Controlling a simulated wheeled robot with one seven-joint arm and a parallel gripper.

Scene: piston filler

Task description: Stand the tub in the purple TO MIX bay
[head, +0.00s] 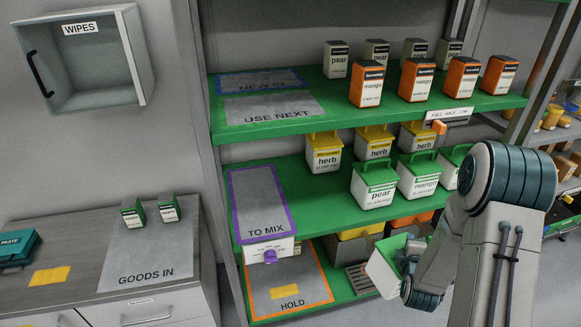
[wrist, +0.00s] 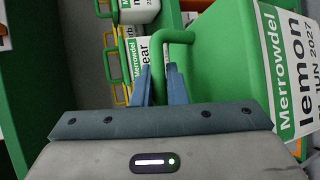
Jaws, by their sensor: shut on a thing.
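The tub (head: 382,270) is white with a green lid, low in front of the shelves in the head view. In the wrist view its label on the tub (wrist: 290,75) reads Merrowdel lemon, with a date ending JUN 2027. My gripper (wrist: 162,82) is shut on the tub's green handle (wrist: 178,38); the tub appears tilted and off the shelf. In the head view my arm hides part of the tub and gripper. The purple-outlined TO MIX bay (head: 259,195) is on the middle green shelf at left, and it is empty.
Right of the bay stand green-lidded pear and mango tubs (head: 374,183), with yellow-lidded herb tubs (head: 323,152) behind.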

